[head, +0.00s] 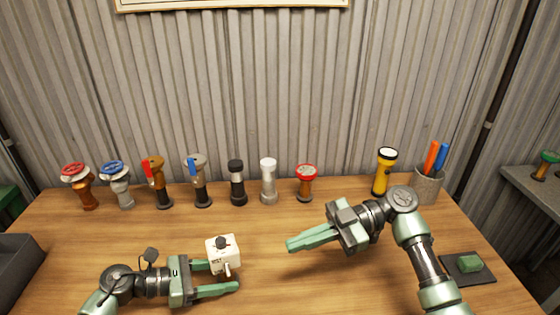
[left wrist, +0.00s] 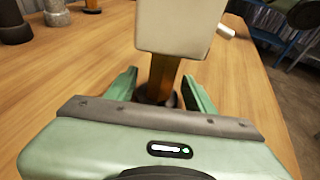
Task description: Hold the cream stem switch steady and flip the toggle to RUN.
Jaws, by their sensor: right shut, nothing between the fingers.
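The cream stem switch (head: 222,255) stands on the table at the front, left of centre. It is a cream box with a black knob on top, small dark lettering and a light toggle (head: 227,270) on its front; the lettering is too small to read. In the left wrist view its cream head (left wrist: 180,22) sits on a brown stem (left wrist: 160,78). My left gripper (head: 232,276) is open, its fingers on either side of the stem with gaps showing. My right gripper (head: 290,244) is shut and empty, to the right of the switch and apart from it.
A row of valves and torches, including a red-wheeled valve (head: 75,175) and a yellow torch (head: 384,172), stands at the back. A pen cup (head: 428,186) and a green block on a black pad (head: 482,278) are at right. A grey bin (head: 18,262) is at left.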

